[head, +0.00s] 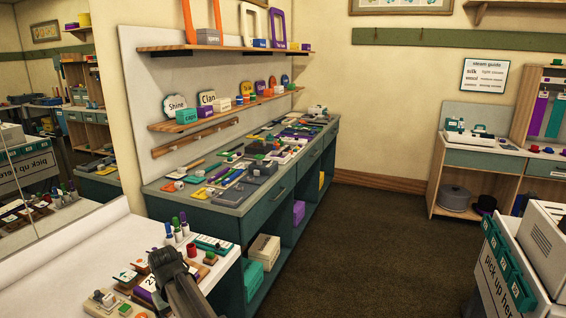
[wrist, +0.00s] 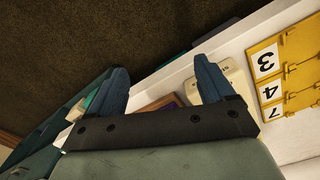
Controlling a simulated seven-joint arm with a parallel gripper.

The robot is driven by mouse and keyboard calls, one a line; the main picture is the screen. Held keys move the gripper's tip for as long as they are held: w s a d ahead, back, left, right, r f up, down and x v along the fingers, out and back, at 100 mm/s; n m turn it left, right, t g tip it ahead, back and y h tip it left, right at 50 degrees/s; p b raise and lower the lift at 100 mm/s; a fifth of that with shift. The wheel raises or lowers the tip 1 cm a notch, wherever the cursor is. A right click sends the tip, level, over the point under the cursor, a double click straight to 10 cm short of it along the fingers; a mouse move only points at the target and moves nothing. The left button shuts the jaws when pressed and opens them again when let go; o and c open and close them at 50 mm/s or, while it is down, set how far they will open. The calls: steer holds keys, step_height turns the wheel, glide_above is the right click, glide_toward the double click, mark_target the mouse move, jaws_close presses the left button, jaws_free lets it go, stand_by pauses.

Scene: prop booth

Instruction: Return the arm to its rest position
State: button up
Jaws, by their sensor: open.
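My gripper (wrist: 160,82) shows in the wrist view with its two blue fingers spread wide apart. Nothing is held between them. Past the fingers lie a cream block with print (wrist: 232,76), partly hidden by the right finger, and a white surface edge. In the head view a dark part of my arm (head: 180,285) reaches in from the bottom, over the front of the white-topped table (head: 75,262). The fingertips cannot be made out there.
Near my arm stand several marker-like bottles (head: 178,228), a red block (head: 191,250) and small cards. A yellow number board (wrist: 290,75) is right in the wrist view. A green cabinet (head: 228,222) stands behind; a pick-up cart (head: 500,272) is right. Brown floor (head: 365,250) between is clear.

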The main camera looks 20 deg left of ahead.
steer(key=w+d+f+m, duration=0.2)
steer(key=w+d+f, duration=0.3)
steer(key=d, duration=0.5)
steer(key=w+d+f+m, duration=0.25)
steer(key=w+d, duration=0.35)
steer(key=d, duration=0.4)
steer(key=w+d+f+m, duration=0.1)
steer(key=w+d+f, duration=0.4)
steer(key=d, duration=0.5)
steer(key=s+d+f+m, duration=0.2)
steer(key=d+f+m, duration=0.1)
steer(key=d, duration=1)
steer(key=s+d+f+m, duration=0.1)
steer(key=d+f+m, duration=0.15)
steer(key=d, duration=1.05)
steer(key=s+d+f+m, duration=0.2)
steer(key=d+f, duration=0.2)
steer(key=d, duration=0.8)
steer(key=s+f+g, duration=0.3)
steer(key=s+f, duration=0.6)
steer(key=s, duration=0.5)
steer(key=s+f+g, duration=0.3)
steer(key=s+f, duration=0.7)
steer(key=s, duration=0.5)
steer(key=shift+s+d+f+g, duration=0.15)
steer(key=shift+f+g, duration=0.05)
steer(key=shift+g, duration=0.2)
